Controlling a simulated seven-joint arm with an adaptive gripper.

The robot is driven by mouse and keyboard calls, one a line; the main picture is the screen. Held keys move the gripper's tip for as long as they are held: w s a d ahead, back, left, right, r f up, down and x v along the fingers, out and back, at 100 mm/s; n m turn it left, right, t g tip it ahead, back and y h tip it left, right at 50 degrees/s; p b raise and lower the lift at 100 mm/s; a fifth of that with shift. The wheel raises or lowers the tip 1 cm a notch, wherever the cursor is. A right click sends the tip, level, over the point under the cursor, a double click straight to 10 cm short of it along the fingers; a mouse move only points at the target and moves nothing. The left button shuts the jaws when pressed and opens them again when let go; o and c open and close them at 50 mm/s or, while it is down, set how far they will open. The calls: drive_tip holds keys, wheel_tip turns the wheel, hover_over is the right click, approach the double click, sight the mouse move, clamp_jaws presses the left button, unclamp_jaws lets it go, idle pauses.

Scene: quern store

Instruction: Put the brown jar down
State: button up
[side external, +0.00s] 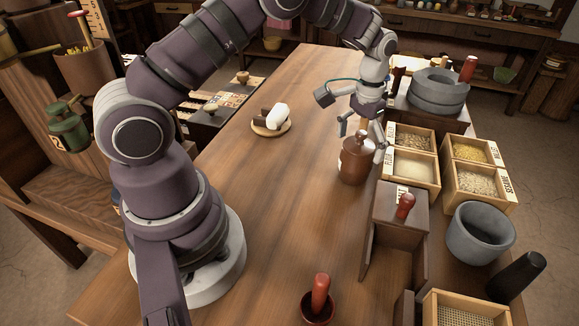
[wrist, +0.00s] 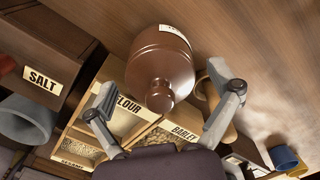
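The brown jar (side external: 355,162) stands upright, apparently on the wooden table, just left of the grain boxes. It has a rounded lid with a knob and a pale label. In the wrist view the jar (wrist: 160,62) is at upper middle, its lid knob facing the camera. My gripper (side external: 362,138) is just above and around the top of the jar. In the wrist view my gripper (wrist: 165,100) has its fingers spread wide, one on each side of the knob, with visible gaps to it. No finger visibly presses on the jar.
Boxes labelled flour (side external: 412,168) and others with grain stand close right of the jar. A salt box (side external: 402,205) with a red-handled item is in front. A grey quern (side external: 438,92) and mortar (side external: 480,232) are further right.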

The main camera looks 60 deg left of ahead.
wheel_tip(320, 180, up, 12)
drive_tip(key=shift+r, duration=0.1)
drive_tip(key=s+d+r+t, duration=0.2)
drive_tip(key=s+r+t, duration=0.1)
drive_tip(key=s+r, duration=0.35)
drive_tip(key=s+d+f+m+t, duration=0.1)
drive_tip(key=s+f+t, duration=0.1)
drive_tip(key=s, duration=0.8)
drive_tip(key=shift+d+f+m+t, duration=0.3)
drive_tip(key=shift+f+m, duration=0.1)
drive_tip(key=shift+f, duration=0.5)
